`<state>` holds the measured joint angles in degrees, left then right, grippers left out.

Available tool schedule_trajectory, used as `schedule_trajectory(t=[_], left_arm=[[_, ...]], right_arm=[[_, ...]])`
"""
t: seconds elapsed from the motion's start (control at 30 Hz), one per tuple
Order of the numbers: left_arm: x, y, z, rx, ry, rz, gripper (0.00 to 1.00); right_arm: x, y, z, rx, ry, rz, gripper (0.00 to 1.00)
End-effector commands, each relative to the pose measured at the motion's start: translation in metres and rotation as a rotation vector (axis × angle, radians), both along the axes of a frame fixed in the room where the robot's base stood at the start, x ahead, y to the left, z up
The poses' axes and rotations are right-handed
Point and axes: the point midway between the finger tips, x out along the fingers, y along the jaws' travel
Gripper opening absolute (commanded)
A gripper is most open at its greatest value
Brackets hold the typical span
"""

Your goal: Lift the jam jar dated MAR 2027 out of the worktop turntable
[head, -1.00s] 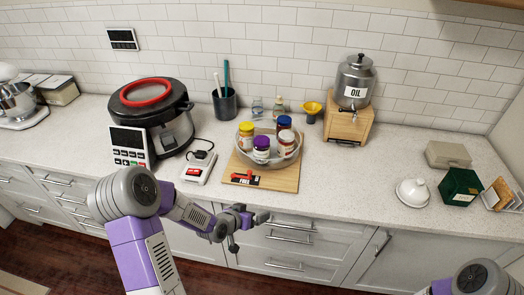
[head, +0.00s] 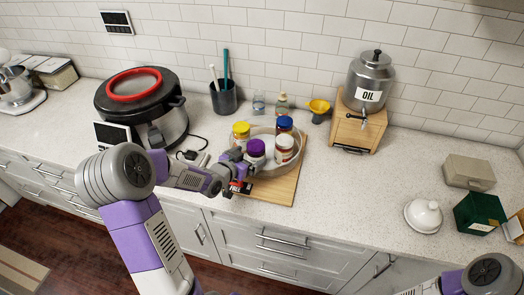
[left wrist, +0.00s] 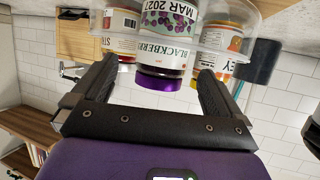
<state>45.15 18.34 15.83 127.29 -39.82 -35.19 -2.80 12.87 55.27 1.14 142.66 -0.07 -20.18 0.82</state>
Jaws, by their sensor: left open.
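The jam jar with the purple lid (head: 256,147) stands at the front of the clear round turntable (head: 297,160). In the left wrist view, which is upside down, its label reads BLACKBERRY and MAR 2027 (left wrist: 168,35). My left gripper (head: 242,158) is open at the front of this jar. In the wrist view its fingers (left wrist: 156,78) lie to either side of the purple lid, with gaps visible. The jar's far side is hidden. My right gripper is out of view; only part of my right arm shows at the bottom right.
Close around the jar are a yellow-lidded jar (head: 241,129), a blue-lidded jar (head: 284,123) and a pale-lidded jar (head: 284,148). The turntable sits on a wooden board (head: 281,188). A cooker (head: 140,100) stands left, an oil dispenser (head: 371,76) right. Worktop between board and white dish (head: 423,214) is clear.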

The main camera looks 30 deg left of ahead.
Motion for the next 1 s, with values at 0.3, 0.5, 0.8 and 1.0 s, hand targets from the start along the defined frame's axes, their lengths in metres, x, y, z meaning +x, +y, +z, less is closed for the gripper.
schedule_trajectory(t=[0.3, 0.5, 0.8, 1.0], left_arm=[[0.040, -0.001, -0.015, -0.002, 0.000, -0.002, 1.00], [0.059, -0.002, -0.023, -0.001, 0.001, -0.002, 1.00], [0.060, -0.002, -0.023, 0.000, 0.000, -0.001, 0.91], [0.060, -0.002, -0.023, 0.000, 0.000, -0.001, 0.60]], right_arm=[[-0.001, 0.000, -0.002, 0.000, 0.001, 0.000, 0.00], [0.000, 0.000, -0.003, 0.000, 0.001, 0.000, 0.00], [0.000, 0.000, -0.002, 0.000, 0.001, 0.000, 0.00], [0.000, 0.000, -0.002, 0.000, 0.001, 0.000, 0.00]])
